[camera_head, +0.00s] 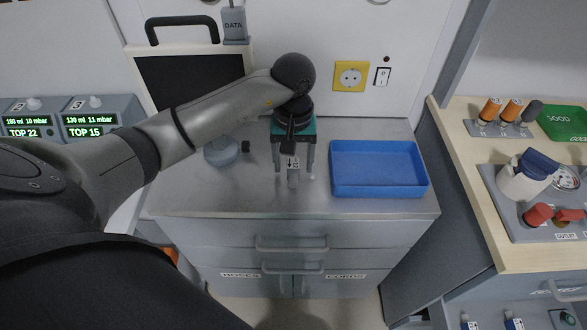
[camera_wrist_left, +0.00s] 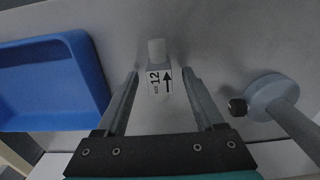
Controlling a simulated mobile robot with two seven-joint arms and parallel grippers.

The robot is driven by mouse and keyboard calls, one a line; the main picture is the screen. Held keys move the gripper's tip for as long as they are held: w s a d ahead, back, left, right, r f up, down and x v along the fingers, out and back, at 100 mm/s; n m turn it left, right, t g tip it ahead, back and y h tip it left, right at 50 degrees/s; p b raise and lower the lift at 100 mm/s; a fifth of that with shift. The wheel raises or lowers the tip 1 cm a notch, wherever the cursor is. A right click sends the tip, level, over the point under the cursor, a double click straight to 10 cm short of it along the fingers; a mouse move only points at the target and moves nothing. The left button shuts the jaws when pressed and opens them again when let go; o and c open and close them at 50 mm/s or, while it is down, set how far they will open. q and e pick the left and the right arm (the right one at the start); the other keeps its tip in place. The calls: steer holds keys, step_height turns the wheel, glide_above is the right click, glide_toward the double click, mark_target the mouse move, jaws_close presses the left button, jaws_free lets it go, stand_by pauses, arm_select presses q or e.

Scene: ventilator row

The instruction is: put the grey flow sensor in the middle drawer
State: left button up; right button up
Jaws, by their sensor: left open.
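The grey flow sensor (camera_head: 293,171) is a small block on the metal counter, with a white label carrying 12 and an arrow. In the left wrist view the flow sensor (camera_wrist_left: 157,76) shows between the fingertips, with space on both sides. My left gripper (camera_head: 294,176) points down over it, open and empty; its fingers also show in the left wrist view (camera_wrist_left: 161,76). Drawer fronts with handles (camera_head: 291,244) (camera_head: 293,268) are below the counter and look shut; which is the middle drawer is unclear. My right gripper is not in view.
A blue tray (camera_head: 422,187) is right of my gripper. A pale round object with a dark knob (camera_head: 222,152) lies to the left. Labels HOSES (camera_head: 240,275) and CORDS (camera_head: 346,275) are on the cabinet front. The counter front is clear.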

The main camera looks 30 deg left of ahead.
arm_select(q)
jaws_close()
stand_by(0.5)
